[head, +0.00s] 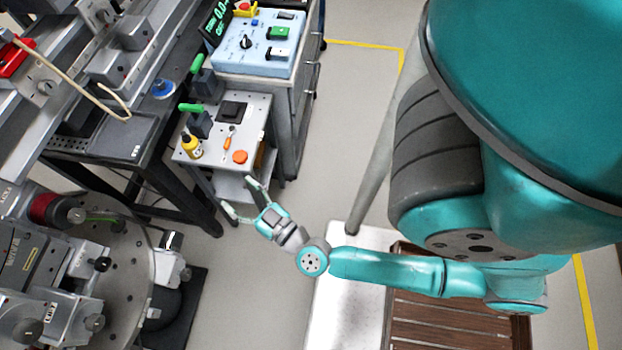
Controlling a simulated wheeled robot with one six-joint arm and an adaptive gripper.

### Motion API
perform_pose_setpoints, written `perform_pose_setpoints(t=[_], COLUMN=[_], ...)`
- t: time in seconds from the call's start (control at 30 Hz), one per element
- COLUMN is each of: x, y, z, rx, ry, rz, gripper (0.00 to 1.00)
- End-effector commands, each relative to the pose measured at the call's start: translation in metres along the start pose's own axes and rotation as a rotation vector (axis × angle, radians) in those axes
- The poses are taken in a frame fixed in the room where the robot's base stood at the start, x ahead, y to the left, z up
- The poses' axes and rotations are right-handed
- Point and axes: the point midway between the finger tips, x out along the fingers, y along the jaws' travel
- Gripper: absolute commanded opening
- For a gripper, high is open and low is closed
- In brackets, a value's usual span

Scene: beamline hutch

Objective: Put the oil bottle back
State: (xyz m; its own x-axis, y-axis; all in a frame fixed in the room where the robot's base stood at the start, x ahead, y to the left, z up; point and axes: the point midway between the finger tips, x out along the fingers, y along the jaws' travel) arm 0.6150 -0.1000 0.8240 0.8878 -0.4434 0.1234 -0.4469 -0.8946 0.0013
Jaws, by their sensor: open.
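A small yellow bottle with a dark top (191,146), which looks like the oil bottle, stands at the left front part of a light grey cart top (208,158). My gripper (243,199) is in front of and below the cart in the picture, its two fingers spread apart with nothing between them. It is apart from the bottle, which lies up and to the left of it. No marked place for the bottle can be told for sure at this size.
On the cart top are green-handled clamps (200,122), a black square block (232,111), an orange-handled tool (228,140) and an orange round knob (240,157). A blue control box (255,45) stands behind. A round instrument table (130,270) is at lower left.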

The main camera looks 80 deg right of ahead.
Motion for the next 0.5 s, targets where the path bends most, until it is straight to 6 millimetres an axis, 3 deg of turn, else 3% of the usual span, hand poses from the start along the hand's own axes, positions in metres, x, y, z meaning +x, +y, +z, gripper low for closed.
perform_pose_setpoints(t=[0.1,0.5], x=[-0.043,-0.164], y=[-0.002,-0.010], z=[-0.018,-0.068], rx=[-0.003,-0.015], ry=[-0.019,-0.240], rz=[-0.107,-0.401], gripper=[0.72,0.72])
